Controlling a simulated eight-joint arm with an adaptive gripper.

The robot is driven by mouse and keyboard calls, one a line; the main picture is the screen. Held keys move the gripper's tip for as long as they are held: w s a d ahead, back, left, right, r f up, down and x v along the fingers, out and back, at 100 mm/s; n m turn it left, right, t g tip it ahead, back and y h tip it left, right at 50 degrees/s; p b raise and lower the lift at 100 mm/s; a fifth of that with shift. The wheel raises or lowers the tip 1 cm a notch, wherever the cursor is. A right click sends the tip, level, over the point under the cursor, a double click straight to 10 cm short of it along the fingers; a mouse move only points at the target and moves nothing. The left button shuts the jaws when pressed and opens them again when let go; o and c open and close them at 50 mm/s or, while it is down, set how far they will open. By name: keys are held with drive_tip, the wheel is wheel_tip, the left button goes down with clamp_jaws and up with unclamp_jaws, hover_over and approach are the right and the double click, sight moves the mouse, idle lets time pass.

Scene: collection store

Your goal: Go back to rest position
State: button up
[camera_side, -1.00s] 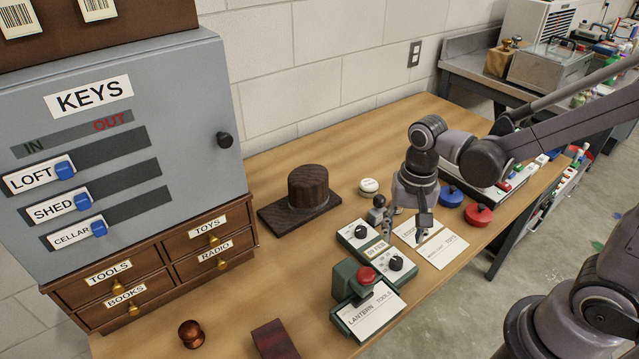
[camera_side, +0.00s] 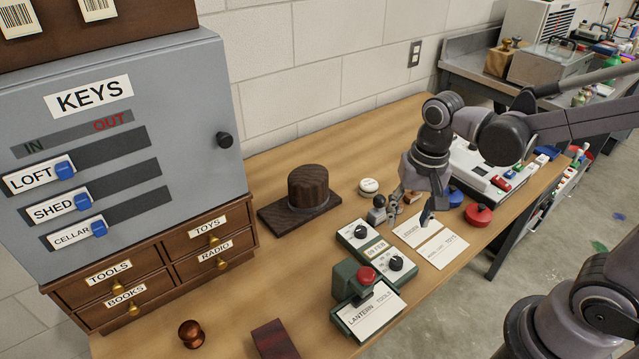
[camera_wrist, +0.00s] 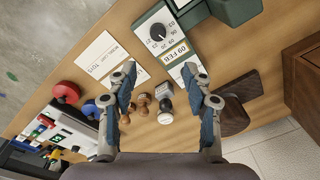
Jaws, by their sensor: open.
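My gripper (camera_side: 408,215) is open and empty above the wooden table (camera_side: 290,150), over the area of the white cards. In the wrist view my gripper (camera_wrist: 168,90) has its two blue-padded fingers spread wide, with several small stamps seen between and below them. Two printed cards (camera_side: 441,249) lie flat on the table under and in front of it. A date stamp unit with black knobs (camera_side: 396,263) stands to the left of the cards. Nothing is held between the fingers.
A grey KEYS cabinet (camera_side: 190,75) with drawers stands at left. A dark wooden hat form (camera_side: 308,187) stands behind the date unit. A green press with a red knob (camera_side: 366,276) is at the front. Red (camera_side: 478,214) and blue ink pads lie right.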

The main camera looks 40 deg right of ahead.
wheel_tip(320, 180, up, 6)
drive_tip(key=s+d+n+t, duration=0.1)
drive_tip(key=d+n+t, duration=0.1)
drive_tip(key=n+t, duration=0.4)
drive_tip(key=shift+s+d+n, duration=0.15)
drive_tip(key=shift+d+n, duration=0.15)
drive_tip(key=shift+n, duration=0.4)
idle(0.7)
